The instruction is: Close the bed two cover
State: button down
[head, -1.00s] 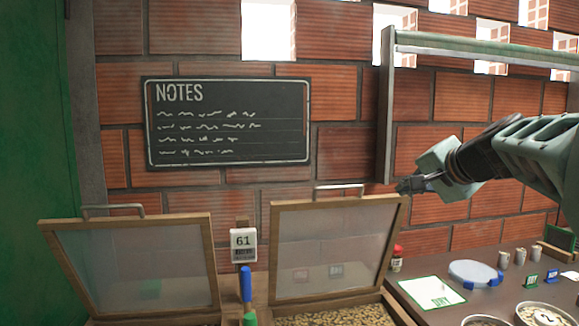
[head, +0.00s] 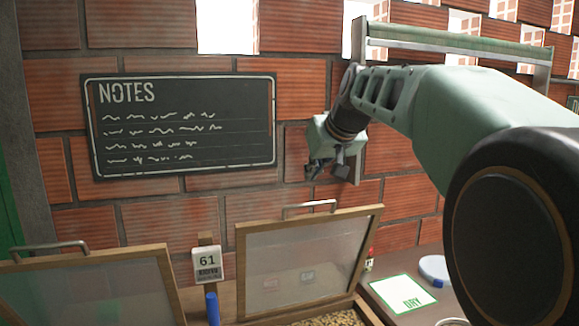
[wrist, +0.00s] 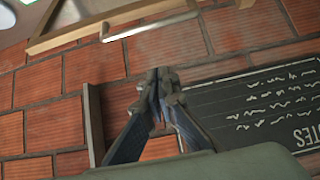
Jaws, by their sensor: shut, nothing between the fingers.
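Two wood-framed covers with clear panels stand open. The right cover (head: 310,262) leans up over a bed of beans (head: 335,317) and has a metal handle (head: 309,207) on its top edge. The left cover (head: 95,290) also stands raised, with a similar handle. No bed number shows on either. My gripper (head: 327,172) is shut and empty, in front of the brick wall, above the right cover's handle and apart from it. In the wrist view the shut fingers (wrist: 160,85) show below a wooden cover frame (wrist: 75,38) and its handle (wrist: 150,25).
A small "61" display (head: 207,265) stands between the covers, with a blue-handled tool (head: 212,308) in front. A chalkboard (head: 180,125) hangs on the wall. A metal rack (head: 460,42) is behind my arm. A "DRY" card (head: 403,293) lies on the table to the right.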

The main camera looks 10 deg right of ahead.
jog(key=f, duration=0.2)
jog(key=w+f, duration=0.1)
jog(key=f, duration=0.2)
jog(key=shift+w+a, duration=0.1)
jog(key=shift+w, duration=0.1)
jog(key=shift+s+f, duration=0.35)
jog(key=shift+f, duration=0.1)
